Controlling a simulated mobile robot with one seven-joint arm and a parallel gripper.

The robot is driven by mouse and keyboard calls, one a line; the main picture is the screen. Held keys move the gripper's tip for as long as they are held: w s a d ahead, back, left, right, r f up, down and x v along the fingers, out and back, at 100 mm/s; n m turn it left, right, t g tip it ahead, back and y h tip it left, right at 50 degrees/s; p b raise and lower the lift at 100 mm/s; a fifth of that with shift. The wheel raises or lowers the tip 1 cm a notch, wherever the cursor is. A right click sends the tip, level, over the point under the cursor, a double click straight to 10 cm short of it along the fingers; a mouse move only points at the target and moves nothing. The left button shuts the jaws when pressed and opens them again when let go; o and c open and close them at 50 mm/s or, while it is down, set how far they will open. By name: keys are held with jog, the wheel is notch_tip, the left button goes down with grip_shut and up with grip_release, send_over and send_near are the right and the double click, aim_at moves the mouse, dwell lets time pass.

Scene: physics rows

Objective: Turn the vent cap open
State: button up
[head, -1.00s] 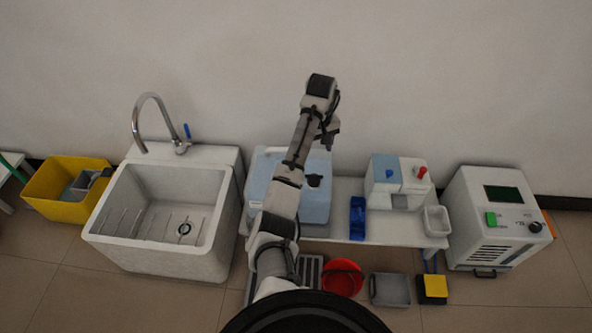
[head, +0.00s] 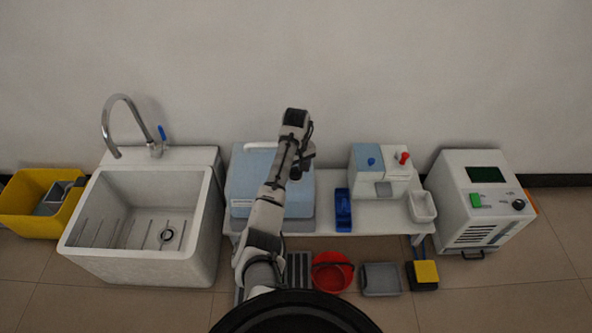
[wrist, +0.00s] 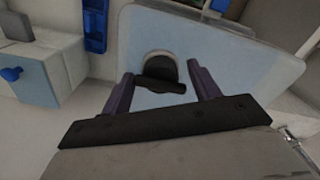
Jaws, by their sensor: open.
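The vent cap (wrist: 160,66) is a round grey piece with a dark bar across it, on top of the pale blue box (head: 243,180). The box's top also fills much of the wrist view (wrist: 240,70). My gripper (head: 300,168) is over the box in the head view and hides the cap there. In the wrist view my gripper (wrist: 160,74) is open, with one purple-grey finger on each side of the cap. The fingers look apart from the cap. I cannot tell how far above the lid they are.
A blue holder (head: 343,210), a dispenser with blue and red knobs (head: 366,178) and a white tray (head: 422,206) stand on the bench to the right. A sink (head: 140,262) is left, and a machine with a green screen (head: 484,200) far right. Bins stand in front on the floor.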

jog(key=shift+f, duration=0.1)
jog(key=c, duration=0.8)
jog(key=shift+a, duration=0.1)
jog(key=shift+c, duration=0.2)
